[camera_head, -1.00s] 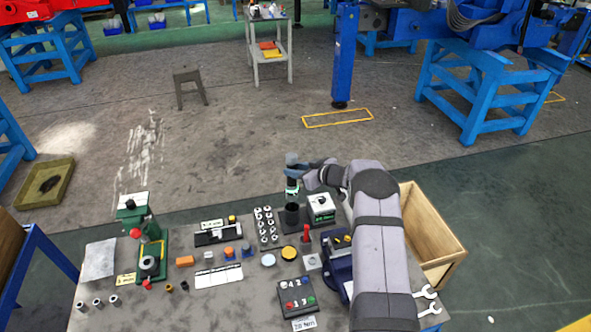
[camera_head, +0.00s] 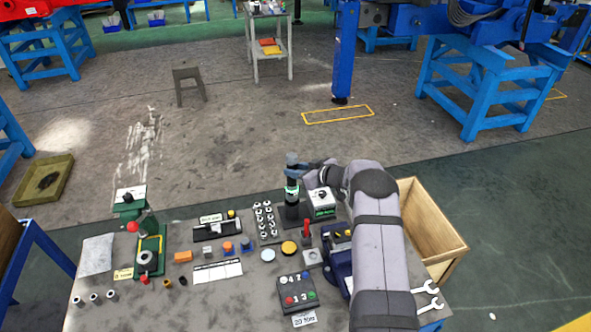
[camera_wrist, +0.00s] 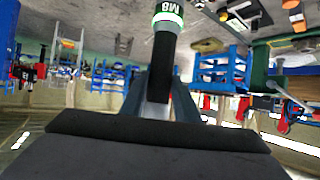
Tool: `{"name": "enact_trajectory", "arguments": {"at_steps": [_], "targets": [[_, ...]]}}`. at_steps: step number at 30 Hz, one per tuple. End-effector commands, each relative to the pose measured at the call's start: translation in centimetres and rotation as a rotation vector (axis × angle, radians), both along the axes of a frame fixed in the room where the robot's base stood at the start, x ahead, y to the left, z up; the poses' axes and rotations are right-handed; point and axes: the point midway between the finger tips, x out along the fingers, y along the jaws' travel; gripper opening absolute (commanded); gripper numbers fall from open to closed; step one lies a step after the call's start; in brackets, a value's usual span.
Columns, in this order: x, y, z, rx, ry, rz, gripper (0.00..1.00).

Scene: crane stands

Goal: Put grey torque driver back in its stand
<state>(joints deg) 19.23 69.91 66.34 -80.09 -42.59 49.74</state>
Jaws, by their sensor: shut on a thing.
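The torque driver (camera_head: 292,189) is dark with a bright green and white ring and stands about upright over its dark stand (camera_head: 292,214) at the back of the bench. Its lower end meets the stand's top; I cannot tell how far inside it is. My gripper (camera_head: 297,169) is shut on the driver's upper part. In the wrist view my gripper (camera_wrist: 158,105) grips the black handle of the driver (camera_wrist: 163,60), and the green-white ring reads "M8". The stand cannot be made out there.
A white-topped box with a green display (camera_head: 322,203) stands close right of the stand. A rack of sockets (camera_head: 266,222) is close left. A red-handled tool (camera_head: 306,236) and a lit amber disc (camera_head: 289,248) are in front. A wooden crate (camera_head: 432,225) is at the right.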

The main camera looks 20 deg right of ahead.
Motion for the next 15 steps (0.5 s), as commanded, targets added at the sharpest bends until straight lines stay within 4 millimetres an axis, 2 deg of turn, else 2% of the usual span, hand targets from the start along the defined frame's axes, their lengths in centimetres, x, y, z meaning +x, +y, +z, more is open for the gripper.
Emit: {"name": "enact_trajectory", "arguments": {"at_steps": [15], "targets": [[0.2,0.0,-1.3,0.001,-0.009,0.000,0.00]]}}
